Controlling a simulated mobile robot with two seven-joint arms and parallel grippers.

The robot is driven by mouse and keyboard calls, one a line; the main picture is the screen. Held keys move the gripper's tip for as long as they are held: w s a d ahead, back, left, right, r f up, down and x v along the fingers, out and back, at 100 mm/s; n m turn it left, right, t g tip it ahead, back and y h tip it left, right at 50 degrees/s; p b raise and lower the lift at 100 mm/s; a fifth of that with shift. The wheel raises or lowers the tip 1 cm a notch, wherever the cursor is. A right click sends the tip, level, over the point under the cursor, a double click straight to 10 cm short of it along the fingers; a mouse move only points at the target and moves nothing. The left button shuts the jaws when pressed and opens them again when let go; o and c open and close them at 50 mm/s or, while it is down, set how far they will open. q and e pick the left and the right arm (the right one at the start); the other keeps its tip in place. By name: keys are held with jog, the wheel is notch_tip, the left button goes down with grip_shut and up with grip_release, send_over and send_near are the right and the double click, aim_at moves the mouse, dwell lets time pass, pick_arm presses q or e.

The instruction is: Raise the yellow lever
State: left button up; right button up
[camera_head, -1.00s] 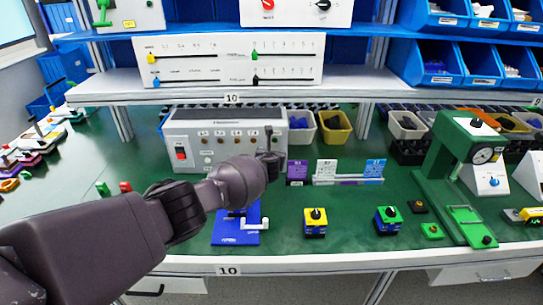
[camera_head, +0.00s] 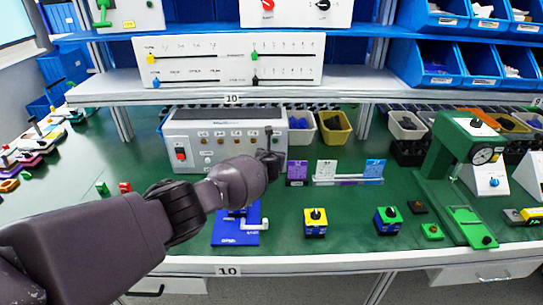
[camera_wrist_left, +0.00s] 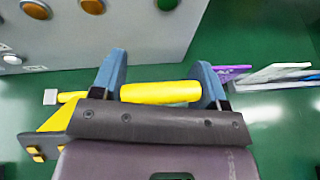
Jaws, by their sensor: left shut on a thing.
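A yellow lever bar (camera_wrist_left: 160,92) lies across the left wrist view, joined at left to a yellow body (camera_wrist_left: 55,118) with a grey end piece beside it. The blue-grey fingers of my left gripper (camera_wrist_left: 160,85) stand at either side of the bar's thick part and are shut on it. In the head view my left gripper (camera_head: 268,157) is at the right front of the grey control box (camera_head: 222,150). The lever cannot be made out there; my arm covers that spot. My right gripper is in neither view.
A blue base with a white crank (camera_head: 237,238) lies below my left forearm. Yellow (camera_head: 316,229) and green (camera_head: 388,220) button blocks sit to its right. A green press (camera_head: 440,185) stands at right. A shelf with a slider panel (camera_head: 228,60) is above.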

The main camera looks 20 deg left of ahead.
pick_arm(q)
jog(key=shift+s+a+f, duration=0.1)
jog(key=shift+a+f, duration=0.2)
jog(key=shift+a, duration=0.1)
jog(key=o, duration=1)
jog(key=shift+o, duration=1)
jog(key=shift+d+r, duration=0.2)
jog(key=shift+s+d+r+p, duration=0.1)
jog(key=shift+s+r+p, duration=0.25)
jog(key=shift+p, duration=0.35)
jog(key=p+v, duration=0.3)
jog(key=v, duration=0.6)
jog(key=shift+s+p, duration=0.35)
jog(key=shift+s, duration=0.05)
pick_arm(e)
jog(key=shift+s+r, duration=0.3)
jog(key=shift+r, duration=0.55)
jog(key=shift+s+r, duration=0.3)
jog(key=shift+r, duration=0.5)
